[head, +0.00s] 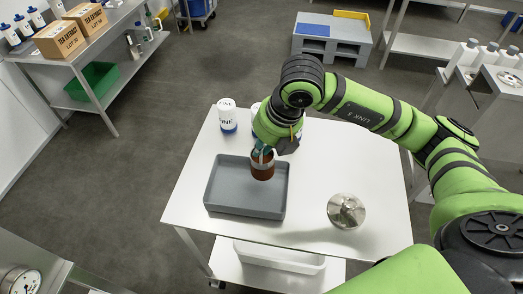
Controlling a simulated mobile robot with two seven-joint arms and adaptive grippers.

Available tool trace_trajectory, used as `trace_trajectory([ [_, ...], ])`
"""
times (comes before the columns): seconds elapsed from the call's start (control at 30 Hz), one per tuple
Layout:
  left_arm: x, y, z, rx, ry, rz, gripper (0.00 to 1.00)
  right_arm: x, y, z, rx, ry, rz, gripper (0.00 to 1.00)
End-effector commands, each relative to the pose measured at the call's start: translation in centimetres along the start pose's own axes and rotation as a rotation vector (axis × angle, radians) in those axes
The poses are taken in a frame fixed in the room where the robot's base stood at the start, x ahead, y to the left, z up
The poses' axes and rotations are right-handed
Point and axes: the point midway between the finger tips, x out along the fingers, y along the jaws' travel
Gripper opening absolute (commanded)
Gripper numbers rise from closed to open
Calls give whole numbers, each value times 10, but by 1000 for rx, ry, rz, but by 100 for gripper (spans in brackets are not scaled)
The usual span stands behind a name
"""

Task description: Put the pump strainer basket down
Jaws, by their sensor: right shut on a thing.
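The pump strainer basket (262,168) looks like a small brown cylinder. It is at the right part of the grey tray (225,203) on the white table. My right gripper (263,152) is above it and shut on its top. The gripper and arm hide part of the basket's upper end. I cannot tell whether the basket's bottom touches the tray floor. My left gripper is not in view.
A white labelled jar (227,116) stands behind the tray, with other jars partly hidden by my arm. A shiny metal domed part (346,210) sits to the right. The table (310,185) is clear between tray and metal part.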

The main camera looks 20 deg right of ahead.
Motion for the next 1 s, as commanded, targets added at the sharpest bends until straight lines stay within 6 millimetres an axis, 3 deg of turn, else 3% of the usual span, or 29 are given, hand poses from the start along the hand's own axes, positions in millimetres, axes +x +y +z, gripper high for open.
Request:
trace_trajectory([
  [0.33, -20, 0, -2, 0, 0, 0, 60, 36, -11, -4, 2, 1, -3, 0],
  [0.73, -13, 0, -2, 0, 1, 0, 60, 44, -12, -5, 1, -1, 1, 0],
  [0.77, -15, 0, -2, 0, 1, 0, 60, 42, -12, -5, 1, -1, 0, 24],
  [0.8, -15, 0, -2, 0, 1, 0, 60, 42, -12, -5, 1, -1, 0, 36],
  [1.0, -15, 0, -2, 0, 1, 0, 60, 42, -12, -5, 1, 0, 0, 36],
])
